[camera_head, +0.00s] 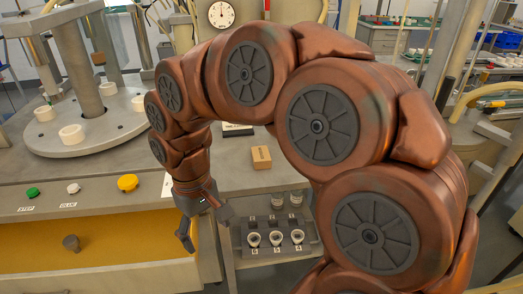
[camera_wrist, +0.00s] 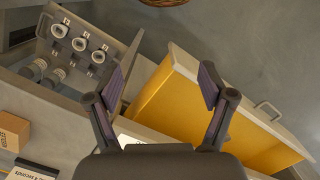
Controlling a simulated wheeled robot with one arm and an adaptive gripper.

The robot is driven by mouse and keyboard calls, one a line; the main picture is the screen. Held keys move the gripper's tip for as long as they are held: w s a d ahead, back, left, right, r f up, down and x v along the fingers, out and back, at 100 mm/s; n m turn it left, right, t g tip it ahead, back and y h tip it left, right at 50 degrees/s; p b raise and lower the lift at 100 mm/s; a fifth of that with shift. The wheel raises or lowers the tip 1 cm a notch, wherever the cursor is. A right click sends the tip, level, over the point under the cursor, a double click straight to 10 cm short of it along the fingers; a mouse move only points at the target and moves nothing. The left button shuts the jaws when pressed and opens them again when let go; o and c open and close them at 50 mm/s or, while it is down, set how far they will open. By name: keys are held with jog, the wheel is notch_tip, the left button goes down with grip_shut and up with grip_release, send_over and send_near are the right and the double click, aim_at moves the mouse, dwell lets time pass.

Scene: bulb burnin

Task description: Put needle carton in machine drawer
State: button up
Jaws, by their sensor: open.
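The needle carton appears to be the small brown cardboard box (camera_head: 261,157) on the grey worktop, right of the machine's buttons. It also shows at the left edge of the wrist view (camera_wrist: 14,131), partly cut off. The machine drawer (camera_head: 135,240) is pulled open, with a yellow inside. In the wrist view the drawer (camera_wrist: 180,84) looks empty where it shows. My gripper (camera_head: 205,224) is open and empty, pointing down by the drawer's right end, apart from the carton. In the wrist view my gripper (camera_wrist: 160,85) has its fingers spread, one in front of the drawer.
A grey rack with several round white sockets (camera_head: 276,238) sits low to the right of my gripper. A black item with a white label (camera_head: 237,130) lies behind the carton. The machine's round plate (camera_head: 95,130) and yellow button (camera_head: 128,182) are at left.

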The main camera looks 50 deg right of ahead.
jog(key=w+d+r+m+t+p, duration=0.1)
jog(key=w+d+r+p, duration=0.1)
jog(key=w+d+r, duration=0.35)
jog(key=m+p, duration=0.4)
jog(key=m, duration=0.2)
send_over(260, 151)
jog(key=shift+s+d+r+t, duration=0.2)
jog(key=shift+s+t, duration=0.05)
jog(key=shift+t, duration=0.05)
jog(key=shift+d+f, duration=0.15)
jog(key=shift+f, duration=0.15)
jog(key=shift+w+a+f+p, duration=0.15)
jog(key=shift+f+p, duration=0.25)
jog(key=shift+f, duration=1.45)
jog(key=shift+w+a+f+p, duration=0.15)
jog(key=shift+f+p, duration=0.25)
jog(key=shift+f, duration=1.4)
jog(key=shift+s+a, duration=0.1)
jog(key=c, duration=1.2)
jog(key=shift+r, duration=0.1)
jog(key=shift+c, duration=0.2)
